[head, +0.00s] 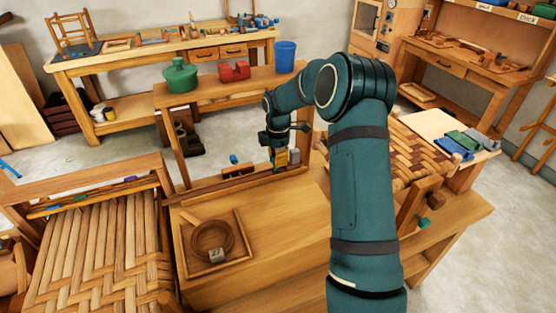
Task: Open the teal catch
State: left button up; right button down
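My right arm comes in from the lower right and bends away over the workbench. Its gripper (281,154) is at the bench's back edge, by the low wooden rail under the raised shelf. It is small and partly hidden by its own wrist, so I cannot tell if its fingers are open or shut. A yellow piece shows at the gripper. I cannot clearly pick out a teal catch there. A small teal piece (424,222) shows on the bench's right side, below a brown knob, apart from the gripper; I cannot tell if it is the catch. My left gripper is out of view.
A wooden tray (184,240) with a ring lies on the bench. Woven panels flank it. The bench front (285,235) is clear.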

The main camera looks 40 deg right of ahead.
jog(key=shift+s+a+f+g, duration=0.15)
jog(key=shift+s+f, duration=0.15)
jog(key=shift+f, duration=0.2)
jog(key=shift+s+d+f+g, duration=0.15)
jog(key=shift+s+f, duration=0.1)
jog(key=shift+f, duration=0.2)
jog(key=shift+s+a, duration=0.1)
jog(key=shift+r, duration=0.1)
notch_tip(320, 180, up, 8)
jog(key=p, duration=0.5)
jog(key=shift+s+a+r, duration=0.2)
jog(key=shift+s, duration=0.15)
